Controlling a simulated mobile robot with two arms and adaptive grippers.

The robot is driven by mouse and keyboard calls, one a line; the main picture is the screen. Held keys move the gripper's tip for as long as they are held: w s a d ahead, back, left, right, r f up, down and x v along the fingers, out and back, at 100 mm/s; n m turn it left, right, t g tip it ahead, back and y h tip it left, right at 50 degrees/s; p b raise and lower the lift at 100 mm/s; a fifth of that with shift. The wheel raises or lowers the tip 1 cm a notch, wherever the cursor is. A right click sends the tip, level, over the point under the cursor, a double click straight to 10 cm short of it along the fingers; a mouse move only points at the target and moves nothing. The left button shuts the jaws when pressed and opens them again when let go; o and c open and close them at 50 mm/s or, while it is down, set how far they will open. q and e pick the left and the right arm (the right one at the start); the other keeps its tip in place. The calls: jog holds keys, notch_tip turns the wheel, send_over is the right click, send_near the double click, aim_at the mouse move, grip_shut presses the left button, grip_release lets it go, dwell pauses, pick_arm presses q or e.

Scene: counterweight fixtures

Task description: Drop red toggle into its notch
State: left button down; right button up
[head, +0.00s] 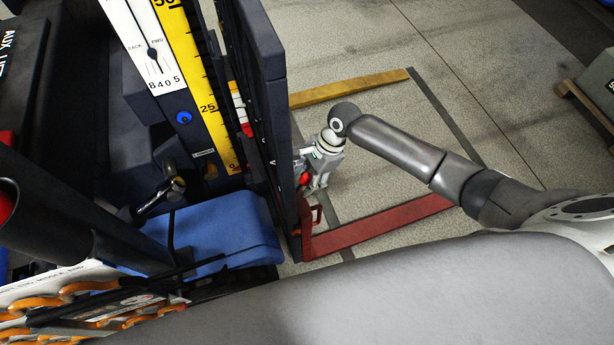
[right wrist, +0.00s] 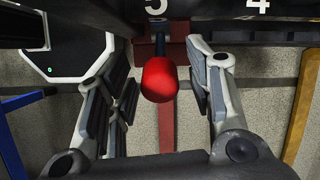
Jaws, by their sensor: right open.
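The red toggle (right wrist: 160,80) is a rounded red knob on a dark stem in the right wrist view, below a white number 5 on a dark rail (right wrist: 205,12). In the head view a red knob (head: 305,179) shows beside the dark upright panel. My right gripper (head: 316,176) is beside that panel. In the right wrist view its fingers (right wrist: 157,85) are open, one on each side of the toggle, with gaps to both sides. I cannot make out the notch itself. My left gripper is not in view.
The tall dark panel (head: 262,90) stands left of my right gripper. A red floor bar (head: 385,226) and a yellow one (head: 350,88) lie on the grey floor. A blue seat-like pad (head: 235,235) is at the lower left. Open floor lies right of the panel.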

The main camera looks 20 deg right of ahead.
jog(key=shift+c, duration=0.4)
grip_shut()
jog(key=shift+d+f, duration=0.1)
jog(key=shift+d, duration=0.05)
jog(key=shift+d+f+y, duration=0.25)
jog(key=shift+d+y, duration=0.1)
jog(key=shift+y, duration=0.25)
jog(key=d+f+y+b, duration=0.4)
jog(key=f+y+b, duration=0.2)
jog(key=b, duration=0.6)
jog(key=shift+w+f+y, duration=0.15)
jog(key=shift+f+y, duration=0.05)
jog(key=shift+y, duration=1.2)
jog(key=shift+d, duration=0.1)
